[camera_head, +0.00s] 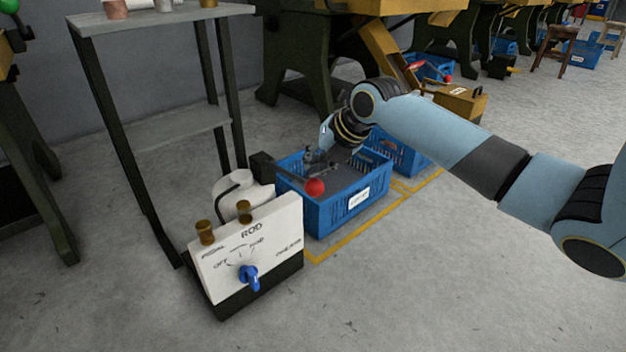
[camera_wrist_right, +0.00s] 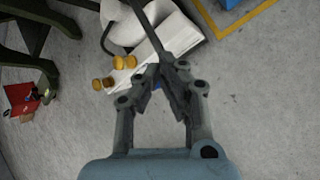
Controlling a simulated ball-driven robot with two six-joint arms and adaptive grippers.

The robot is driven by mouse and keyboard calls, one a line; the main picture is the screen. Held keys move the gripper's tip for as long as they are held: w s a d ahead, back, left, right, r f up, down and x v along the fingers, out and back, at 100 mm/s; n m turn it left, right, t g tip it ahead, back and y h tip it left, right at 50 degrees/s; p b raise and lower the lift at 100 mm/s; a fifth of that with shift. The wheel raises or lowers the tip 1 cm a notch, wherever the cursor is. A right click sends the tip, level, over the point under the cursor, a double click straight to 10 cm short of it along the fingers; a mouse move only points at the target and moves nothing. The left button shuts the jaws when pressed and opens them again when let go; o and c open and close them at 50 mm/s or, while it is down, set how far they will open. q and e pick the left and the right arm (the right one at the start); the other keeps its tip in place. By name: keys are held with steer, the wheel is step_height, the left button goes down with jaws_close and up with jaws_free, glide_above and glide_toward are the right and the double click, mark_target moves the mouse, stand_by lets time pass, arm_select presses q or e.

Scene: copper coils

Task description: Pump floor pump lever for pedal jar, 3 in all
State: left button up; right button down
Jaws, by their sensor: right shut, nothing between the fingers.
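A red ball (camera_head: 314,187), apparently the lever's knob, shows in front of the blue crate. In the right wrist view a dark rod (camera_wrist_right: 146,22) runs from the top edge to my fingertips. My right gripper (camera_head: 313,158) is shut and empty, just above the red ball; its fingers (camera_wrist_right: 165,73) also show in the right wrist view. I cannot tell whether it touches the lever. My left gripper is out of view.
A blue crate (camera_head: 338,213) stands right behind the pump unit, with another blue crate (camera_head: 409,158) beyond it. A grey shelf (camera_head: 165,22) on dark legs stands at left. Green machines line the back. The floor (camera_head: 450,280) at right is clear.

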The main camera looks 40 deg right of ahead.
mark_target(323, 185)
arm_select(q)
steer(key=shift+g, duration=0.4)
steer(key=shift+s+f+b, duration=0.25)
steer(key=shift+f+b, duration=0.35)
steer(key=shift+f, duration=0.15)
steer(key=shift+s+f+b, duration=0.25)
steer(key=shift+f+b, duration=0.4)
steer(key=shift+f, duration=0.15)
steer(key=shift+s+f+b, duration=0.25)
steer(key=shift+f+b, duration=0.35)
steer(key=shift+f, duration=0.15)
arm_select(e)
steer(key=shift+s+f, duration=0.2)
steer(key=shift+f, duration=0.85)
steer(key=shift+s+f, duration=0.15)
steer(key=shift+f, duration=0.95)
steer(key=shift+s+f, duration=0.2)
steer(key=shift+f, duration=0.85)
